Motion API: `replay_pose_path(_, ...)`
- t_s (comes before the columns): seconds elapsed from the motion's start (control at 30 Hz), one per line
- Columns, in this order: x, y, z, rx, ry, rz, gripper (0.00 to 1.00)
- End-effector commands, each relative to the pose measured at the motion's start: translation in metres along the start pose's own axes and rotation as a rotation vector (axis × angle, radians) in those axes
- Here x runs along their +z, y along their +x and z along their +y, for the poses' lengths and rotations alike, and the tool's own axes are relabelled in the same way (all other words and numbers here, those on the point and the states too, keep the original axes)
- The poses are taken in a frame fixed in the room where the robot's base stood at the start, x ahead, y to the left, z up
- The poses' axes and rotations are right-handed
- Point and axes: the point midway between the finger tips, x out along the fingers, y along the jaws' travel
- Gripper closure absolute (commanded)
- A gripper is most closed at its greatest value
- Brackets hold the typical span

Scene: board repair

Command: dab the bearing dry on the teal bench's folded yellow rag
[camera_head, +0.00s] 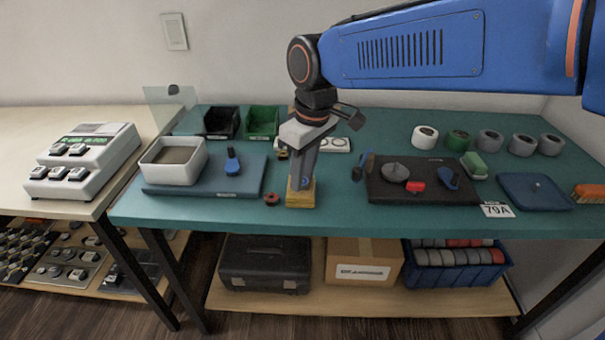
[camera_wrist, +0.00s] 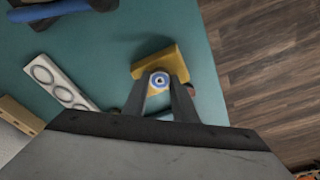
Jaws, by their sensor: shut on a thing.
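The folded yellow rag (camera_head: 301,198) lies near the front edge of the teal bench (camera_head: 340,218). My gripper (camera_head: 301,182) points down over it, its fingertips at the rag. The yellow rag (camera_wrist: 172,62) shows behind and around the bearing there. I cannot tell whether the bearing touches the rag. In the head view the fingers mostly hide the bearing.
A small red-and-dark round part (camera_head: 272,198) lies just left of the rag. A blue mat (camera_head: 222,188) with a white tub (camera_head: 174,175) is further left. A black mat (camera_head: 420,192) with parts is to the right. The bench's front edge is close.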

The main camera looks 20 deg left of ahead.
Motion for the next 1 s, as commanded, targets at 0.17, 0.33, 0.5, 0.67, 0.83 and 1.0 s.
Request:
replay_pose_path(0.17, -0.003, -0.013, 0.0, 0.001, 0.0, 0.004, 0.91)
replay_pose_path(0.33, -0.004, -0.024, 0.0, 0.002, 0.0, 0.005, 0.91)
replay_pose_path(0.5, -0.006, -0.035, 0.0, 0.002, 0.0, 0.005, 0.91)
replay_pose_path(0.67, -0.008, -0.046, 0.0, 0.002, 0.0, 0.005, 0.91)
replay_pose_path(0.83, -0.009, -0.054, 0.0, 0.002, 0.0, 0.005, 0.91)
replay_pose_path(1.0, -0.009, -0.057, 0.0, 0.001, 0.0, 0.004, 0.91)
